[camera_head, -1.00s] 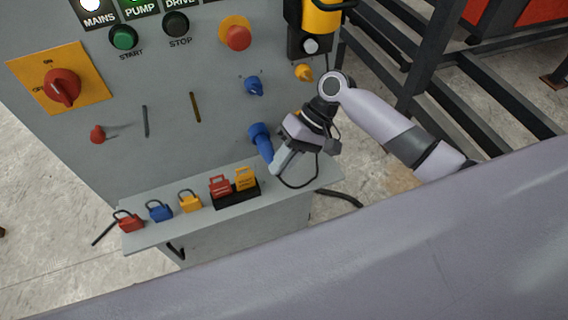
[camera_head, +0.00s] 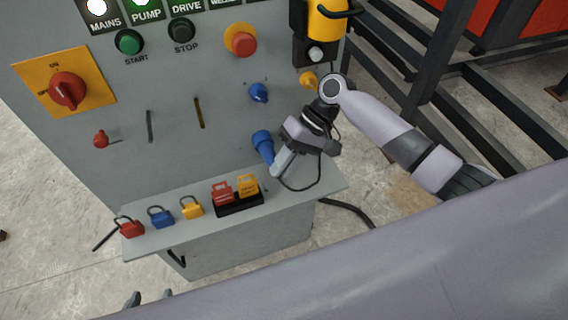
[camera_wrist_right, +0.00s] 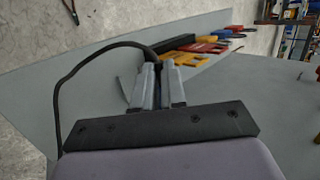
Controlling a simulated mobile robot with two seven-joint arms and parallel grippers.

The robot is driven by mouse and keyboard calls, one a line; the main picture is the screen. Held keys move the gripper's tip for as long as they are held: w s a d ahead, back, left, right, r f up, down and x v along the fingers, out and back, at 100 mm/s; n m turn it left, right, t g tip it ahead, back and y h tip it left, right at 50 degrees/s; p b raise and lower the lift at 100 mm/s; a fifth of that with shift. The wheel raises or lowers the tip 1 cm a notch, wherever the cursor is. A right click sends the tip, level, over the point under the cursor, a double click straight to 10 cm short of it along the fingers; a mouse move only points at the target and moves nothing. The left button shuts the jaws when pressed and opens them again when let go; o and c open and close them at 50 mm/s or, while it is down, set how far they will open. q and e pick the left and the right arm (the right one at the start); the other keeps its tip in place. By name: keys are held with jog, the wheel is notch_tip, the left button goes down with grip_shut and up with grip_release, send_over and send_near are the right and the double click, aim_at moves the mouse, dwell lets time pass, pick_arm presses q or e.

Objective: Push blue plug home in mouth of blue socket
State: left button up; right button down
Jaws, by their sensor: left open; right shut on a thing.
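The blue socket (camera_head: 261,136) is on the grey panel's lower right. A blue plug (camera_head: 267,154) lines up with it, slanting down toward my right gripper. The two blues run together, so I cannot tell how deep the plug sits. My right gripper (camera_head: 277,168) is shut on the plug's lower end. In the right wrist view its fingers (camera_wrist_right: 160,85) are close together, with a black cable looping from them; the plug is mostly hidden there. My left gripper (camera_head: 150,298) shows only its fingertips at the bottom left, apart and empty, well away from the socket.
A shelf (camera_head: 290,197) below the panel carries red, blue and yellow padlocks and a black tray (camera_head: 238,206). Dark steel frames (camera_head: 440,70) stand to the right.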

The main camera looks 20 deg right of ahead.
jog(key=c, duration=1.1)
grip_release()
jog(key=shift+w, duration=0.15)
jog(key=v, duration=0.7)
